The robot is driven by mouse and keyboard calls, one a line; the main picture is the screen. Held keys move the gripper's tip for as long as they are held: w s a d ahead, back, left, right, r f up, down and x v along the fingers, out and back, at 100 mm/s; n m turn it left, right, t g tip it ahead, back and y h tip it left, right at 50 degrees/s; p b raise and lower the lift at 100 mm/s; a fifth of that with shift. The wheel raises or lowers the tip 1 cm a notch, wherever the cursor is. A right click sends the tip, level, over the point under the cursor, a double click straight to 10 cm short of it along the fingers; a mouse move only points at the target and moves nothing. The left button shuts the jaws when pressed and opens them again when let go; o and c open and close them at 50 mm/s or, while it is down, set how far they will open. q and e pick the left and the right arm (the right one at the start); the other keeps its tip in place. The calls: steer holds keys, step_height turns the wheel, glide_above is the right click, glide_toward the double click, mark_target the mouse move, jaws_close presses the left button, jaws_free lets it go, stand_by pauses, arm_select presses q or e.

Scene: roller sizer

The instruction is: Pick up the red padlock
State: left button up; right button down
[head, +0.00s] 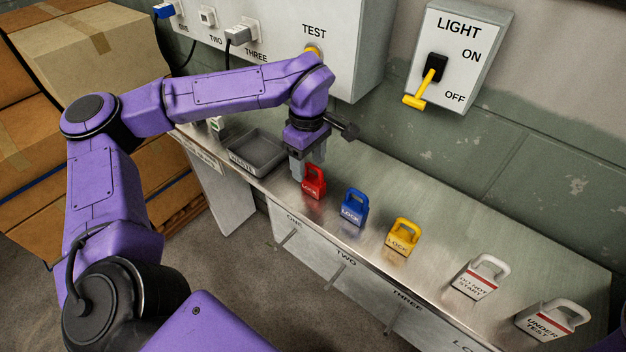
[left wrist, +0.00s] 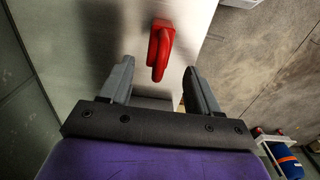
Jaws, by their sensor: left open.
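The red padlock (head: 313,182) stands upright on the metal shelf, leftmost in the row of locks. In the left wrist view the red padlock (left wrist: 160,50) is seen from above, ahead of and between the lines of the two fingers. My left gripper (head: 305,168) is open, pointing down just left of and behind the padlock. My right gripper is not in view.
A blue padlock (head: 354,207) and a yellow padlock (head: 402,237) stand to the right. Two white tags (head: 478,277) (head: 549,320) stand farther right. A grey tray (head: 279,146) lies left of my gripper. The wall with a light switch box (head: 481,50) is behind.

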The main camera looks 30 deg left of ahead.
mark_target(312, 178)
arm_select(q)
steer(key=f, duration=0.3)
steer(key=d+f+p, duration=0.1)
steer(key=f, duration=0.1)
steer(key=shift+w+f, duration=0.1)
steer(key=shift+a+f, duration=0.15)
steer(key=shift+f, duration=0.05)
steer(key=c, duration=1)
steer(key=shift+c, duration=0.4)
steer(key=shift+r, duration=0.1)
